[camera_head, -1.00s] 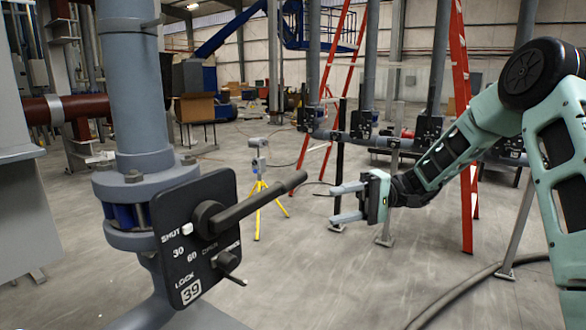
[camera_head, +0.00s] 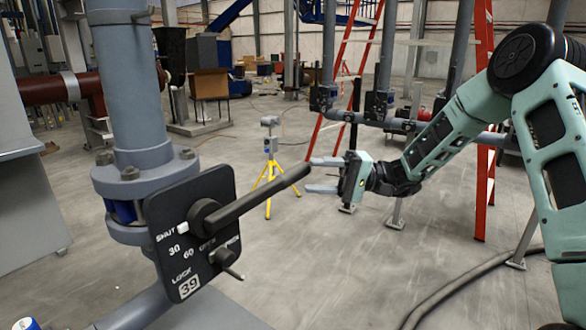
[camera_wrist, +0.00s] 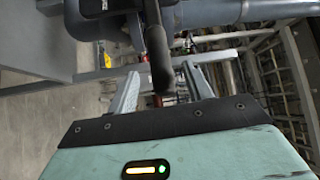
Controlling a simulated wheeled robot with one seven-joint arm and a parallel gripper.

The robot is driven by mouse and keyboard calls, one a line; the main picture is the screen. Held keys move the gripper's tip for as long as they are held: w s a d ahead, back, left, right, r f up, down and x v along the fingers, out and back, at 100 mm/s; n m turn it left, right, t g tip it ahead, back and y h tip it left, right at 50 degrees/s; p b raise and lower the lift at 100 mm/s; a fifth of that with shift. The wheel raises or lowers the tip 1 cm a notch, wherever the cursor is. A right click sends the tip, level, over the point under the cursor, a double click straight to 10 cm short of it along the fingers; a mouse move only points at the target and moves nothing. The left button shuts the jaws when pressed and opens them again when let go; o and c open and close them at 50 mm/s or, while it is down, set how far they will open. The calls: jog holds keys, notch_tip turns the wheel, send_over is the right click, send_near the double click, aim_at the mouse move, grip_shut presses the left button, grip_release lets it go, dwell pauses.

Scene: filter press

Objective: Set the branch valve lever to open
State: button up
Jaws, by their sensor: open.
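The branch valve's black plate (camera_head: 192,238) is marked SHUT, 30, 60, OPEN, LOCK and 39. It sits on a grey flanged pipe at left in the head view. The black lever (camera_head: 258,196) runs from the hub up and right, with its white pointer mark (camera_head: 183,227) beside SHUT. A smaller black lock knob (camera_head: 226,258) is below the hub. My gripper (camera_head: 324,175) is open and empty, its fingers pointing left by the lever's free end. In the wrist view the lever (camera_wrist: 157,50) reaches down between the two fingers (camera_wrist: 160,90); contact cannot be told.
A yellow tripod (camera_head: 268,182) with a grey device stands behind the lever. Red ladder legs (camera_head: 485,130) stand behind my arm. A dark hose (camera_head: 470,285) lies on the floor at lower right.

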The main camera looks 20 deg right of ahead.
aim_at(303, 175)
jog(key=a, duration=0.2)
jog(key=a+p, duration=0.1)
jog(key=a, duration=0.1)
jog(key=w+a, duration=0.1)
jog(key=a, duration=0.1)
jog(key=shift+r, duration=0.35)
